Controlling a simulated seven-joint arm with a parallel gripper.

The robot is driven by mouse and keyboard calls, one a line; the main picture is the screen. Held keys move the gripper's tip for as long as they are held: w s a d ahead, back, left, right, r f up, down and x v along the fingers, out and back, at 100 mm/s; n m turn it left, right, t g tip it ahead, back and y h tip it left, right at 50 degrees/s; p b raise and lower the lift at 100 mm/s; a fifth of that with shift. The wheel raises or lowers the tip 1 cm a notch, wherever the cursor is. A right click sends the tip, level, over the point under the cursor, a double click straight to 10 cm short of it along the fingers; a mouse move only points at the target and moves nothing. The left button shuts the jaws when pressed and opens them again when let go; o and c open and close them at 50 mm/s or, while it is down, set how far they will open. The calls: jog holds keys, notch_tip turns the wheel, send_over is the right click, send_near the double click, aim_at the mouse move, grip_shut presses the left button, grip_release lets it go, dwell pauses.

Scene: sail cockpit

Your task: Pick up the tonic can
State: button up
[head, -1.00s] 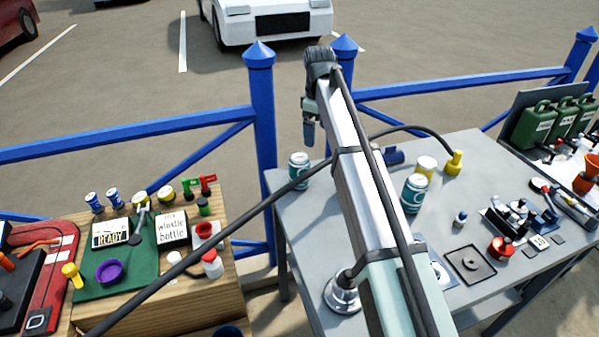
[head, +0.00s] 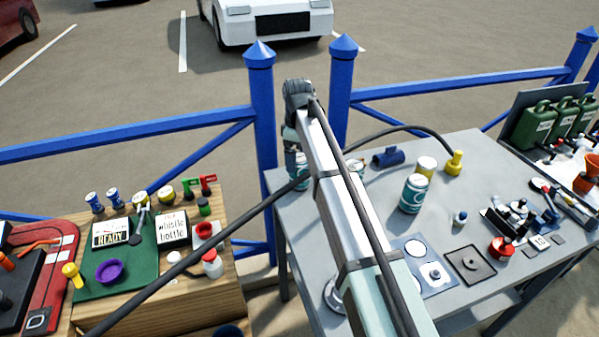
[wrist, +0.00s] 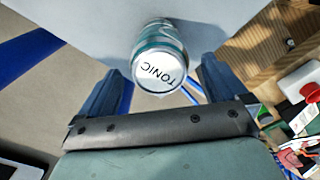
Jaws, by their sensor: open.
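The tonic can (wrist: 160,70) is a teal and silver can with "TONIC" on its pale top. In the wrist view it stands upright on the grey table, between and slightly beyond the two dark blue fingers of my gripper (wrist: 161,78). The fingers are apart, with a gap on either side of the can. In the head view the tonic can (head: 297,172) is at the table's far left corner, partly hidden by my gripper and wrist above it.
Another teal can (head: 413,194) stands further right on the grey table (head: 390,225). A further teal and white item (head: 356,166) shows partly behind my arm. A blue fitting (head: 388,157), yellow pieces and small parts lie to the right. A blue railing (head: 262,110) runs behind.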

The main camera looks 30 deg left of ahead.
aim_at(299, 169)
jog(key=shift+d+f, duration=0.15)
jog(key=shift+f, duration=1.2)
jog(key=shift+d+f, duration=0.15)
jog(key=shift+f, duration=1.2)
jog(key=shift+c, duration=0.4)
jog(key=shift+r, duration=0.1)
jog(key=c, duration=1.3)
